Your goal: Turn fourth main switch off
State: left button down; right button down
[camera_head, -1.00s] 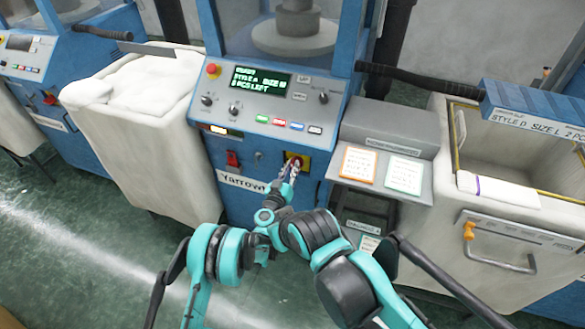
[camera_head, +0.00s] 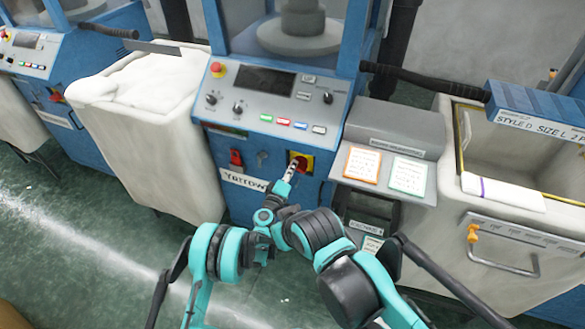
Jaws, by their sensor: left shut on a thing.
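The main switch (camera_head: 304,160) is a red knob on a yellow plate, low on the front of the blue knitting machine (camera_head: 240,145). My left gripper (camera_head: 291,170) is at this switch, shut on its knob. The fingers hide much of the knob, so its exact angle is hard to tell. The machine's display (camera_head: 265,82) is dark. I cannot tell from this view whether this is the fourth machine. My right gripper is not in view.
A red switch (camera_head: 236,158) and a keyhole sit left of the main switch. A cloth-filled bin (camera_head: 150,150) stands to the left. A grey shelf with cards (camera_head: 362,164) and an open bin (camera_head: 500,225) stand to the right. Another blue machine (camera_head: 75,50) is at far left.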

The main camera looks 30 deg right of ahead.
pick_arm(q)
jog(key=shift+w+f+n, duration=0.1)
jog(key=shift+f+n, duration=0.1)
jog(key=shift+n, duration=0.85)
jog(key=shift+f+n, duration=0.15)
jog(key=shift+n, duration=0.9)
jog(key=c, duration=1.5)
grip_release()
jog(key=shift+a, duration=0.1)
jog(key=v, duration=0.7)
jog(key=shift+a, duration=0.1)
